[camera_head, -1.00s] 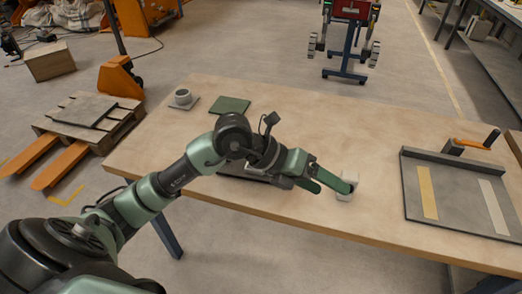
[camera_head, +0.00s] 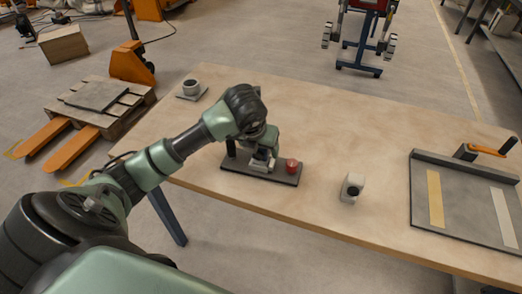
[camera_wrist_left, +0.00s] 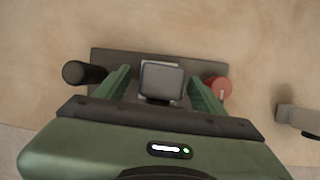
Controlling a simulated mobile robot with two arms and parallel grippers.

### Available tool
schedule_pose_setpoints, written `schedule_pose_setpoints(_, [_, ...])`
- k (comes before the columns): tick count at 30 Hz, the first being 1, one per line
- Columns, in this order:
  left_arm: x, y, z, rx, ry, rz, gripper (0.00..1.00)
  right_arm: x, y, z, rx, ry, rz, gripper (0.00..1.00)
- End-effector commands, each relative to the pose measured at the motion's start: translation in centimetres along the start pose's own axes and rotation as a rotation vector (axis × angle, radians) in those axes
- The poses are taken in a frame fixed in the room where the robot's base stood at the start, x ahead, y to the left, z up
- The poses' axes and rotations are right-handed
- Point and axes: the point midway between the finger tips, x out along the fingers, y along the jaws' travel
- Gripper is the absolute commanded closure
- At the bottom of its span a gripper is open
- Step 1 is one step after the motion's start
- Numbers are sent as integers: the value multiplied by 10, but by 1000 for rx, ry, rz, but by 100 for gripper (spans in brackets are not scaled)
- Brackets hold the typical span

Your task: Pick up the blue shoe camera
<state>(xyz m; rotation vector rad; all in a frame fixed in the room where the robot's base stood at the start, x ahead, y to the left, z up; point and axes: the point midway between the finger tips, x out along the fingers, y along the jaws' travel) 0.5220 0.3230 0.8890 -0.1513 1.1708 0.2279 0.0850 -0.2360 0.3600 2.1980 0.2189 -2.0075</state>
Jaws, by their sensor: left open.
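No clearly blue item shows. A dark tray (camera_head: 230,167) lies near the table's front edge and shows in the wrist view (camera_wrist_left: 105,56). It bears a black cylinder (camera_wrist_left: 83,73), a grey square-topped item (camera_wrist_left: 161,80) and a red cylinder (camera_head: 291,166), also in the wrist view (camera_wrist_left: 219,87). My left gripper (camera_head: 263,156) points down over the tray. In the wrist view my left gripper (camera_wrist_left: 159,72) is open, a finger on each side of the grey item; I cannot tell whether they touch it. A small white device with a dark face (camera_head: 351,188) stands right of the tray. My right gripper is not in view.
A slanted grey panel (camera_head: 462,215) with two strips and an orange-handled crank stands at the table's right end. A cup (camera_head: 191,87) on a small mat is at the back left. The table (camera_head: 330,120) behind the tray is clear.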

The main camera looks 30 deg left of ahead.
Motion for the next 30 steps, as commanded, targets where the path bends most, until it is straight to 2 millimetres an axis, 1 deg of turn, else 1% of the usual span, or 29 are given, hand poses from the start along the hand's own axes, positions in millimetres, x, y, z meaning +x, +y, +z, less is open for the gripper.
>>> schedule_pose_setpoints(1, [6, 0, -1, 0, 4, -1, 31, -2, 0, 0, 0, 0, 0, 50])
schedule_pose_setpoints(4, [12, 0, -1, 1, 1, -1, 31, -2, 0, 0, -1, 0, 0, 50])
schedule_pose_setpoints(10, [13, 0, 0, 2, 0, -1, 31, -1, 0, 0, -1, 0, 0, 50])
schedule_pose_setpoints(11, [13, 0, 0, 2, 0, -1, 34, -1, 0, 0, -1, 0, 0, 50])
schedule_pose_setpoints(12, [13, 0, 0, 2, 0, -1, 45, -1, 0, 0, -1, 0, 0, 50])
schedule_pose_setpoints(14, [13, 0, 0, 2, 0, -1, 62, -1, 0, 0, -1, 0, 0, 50])
schedule_pose_setpoints(15, [13, 0, 0, 2, 0, -1, 73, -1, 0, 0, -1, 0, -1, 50])
schedule_pose_setpoints(17, [13, 0, 0, 2, 0, -1, 89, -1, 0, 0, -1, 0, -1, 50])
schedule_pose_setpoints(18, [13, 0, 0, 2, 0, -1, 100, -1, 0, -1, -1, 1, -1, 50])
schedule_pose_setpoints(26, [12, 0, 0, 2, -2, -1, 100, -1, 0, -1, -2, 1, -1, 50])
schedule_pose_setpoints(30, [6, -1, 4, 2, -3, -2, 100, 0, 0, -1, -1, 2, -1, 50])
